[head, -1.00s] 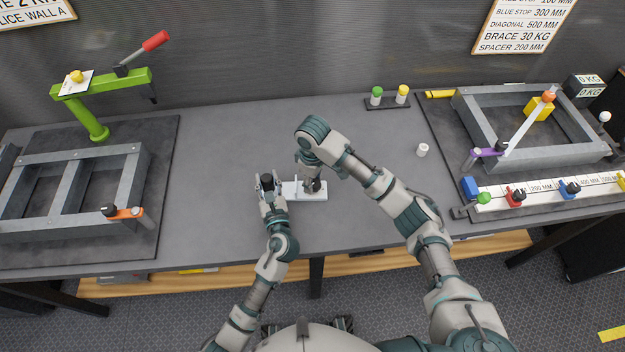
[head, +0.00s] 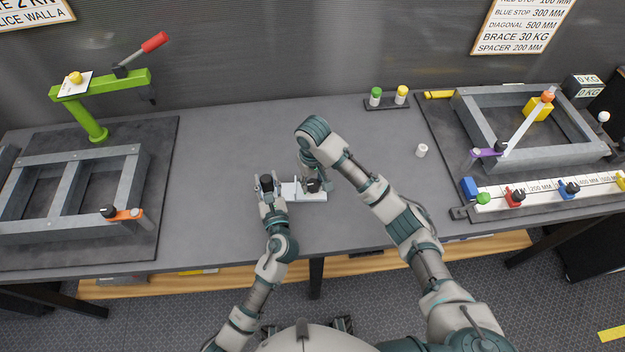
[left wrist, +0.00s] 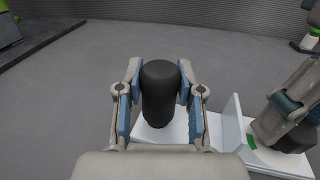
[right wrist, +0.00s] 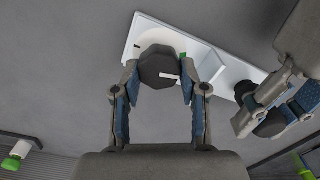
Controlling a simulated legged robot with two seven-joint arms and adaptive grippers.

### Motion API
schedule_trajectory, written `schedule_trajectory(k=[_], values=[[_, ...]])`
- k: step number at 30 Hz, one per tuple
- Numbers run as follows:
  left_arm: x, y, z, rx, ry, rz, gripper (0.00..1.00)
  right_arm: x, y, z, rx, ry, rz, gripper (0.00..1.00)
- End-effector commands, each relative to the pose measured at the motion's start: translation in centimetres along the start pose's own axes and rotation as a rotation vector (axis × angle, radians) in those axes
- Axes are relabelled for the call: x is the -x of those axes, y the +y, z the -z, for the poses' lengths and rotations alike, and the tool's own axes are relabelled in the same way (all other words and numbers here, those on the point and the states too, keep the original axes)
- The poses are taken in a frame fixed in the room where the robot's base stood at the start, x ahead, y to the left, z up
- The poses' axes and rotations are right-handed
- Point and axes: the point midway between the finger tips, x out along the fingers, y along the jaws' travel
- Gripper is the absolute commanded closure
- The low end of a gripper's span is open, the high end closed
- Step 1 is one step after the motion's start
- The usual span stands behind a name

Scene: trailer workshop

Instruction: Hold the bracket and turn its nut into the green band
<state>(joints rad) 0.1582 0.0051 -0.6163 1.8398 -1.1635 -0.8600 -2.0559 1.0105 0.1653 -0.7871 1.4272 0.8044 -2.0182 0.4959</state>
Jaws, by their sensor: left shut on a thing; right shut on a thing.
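The white bracket (head: 313,196) lies on the grey table, with an upright plate (left wrist: 233,119) in its middle. My left gripper (head: 267,184) is shut on its black upright handle (left wrist: 159,92). My right gripper (head: 313,186) is shut around the black nut (right wrist: 160,67) at the bracket's other end. The nut has a white pointer line (right wrist: 169,76), which points right in the right wrist view. A small part of the green band (right wrist: 183,56) shows beside the right finger; it also shows in the left wrist view (left wrist: 251,141).
A steel frame with a green clamp (head: 95,130) stands at the left, and another frame (head: 480,103) at the right. A white cylinder (head: 422,151) and a rack (head: 387,103) with green-capped and yellow-capped pieces are right of centre. The table around the bracket is clear.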

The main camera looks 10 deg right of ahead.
Motion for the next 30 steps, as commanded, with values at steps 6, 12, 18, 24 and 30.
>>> schedule_trajectory(k=[6,12,18,24,30], values=[[0.20,-0.55,-0.04,0.004,0.000,0.014,0.97,0.19,-0.52,0.13,-0.002,0.008,0.009,0.92],[0.20,-0.55,-0.03,0.004,0.000,0.014,0.97,0.20,-0.52,0.14,-0.001,0.009,0.009,0.92],[0.17,-0.46,-0.02,0.004,0.000,0.011,0.97,0.18,-0.42,0.13,-0.002,0.008,0.008,0.32],[0.11,-0.30,-0.04,0.002,0.000,0.008,0.97,0.14,-0.27,0.09,-0.004,0.005,0.005,0.32],[0.06,-0.19,-0.06,0.002,-0.001,0.005,0.97,0.09,-0.17,0.06,-0.006,0.003,0.003,0.32]])
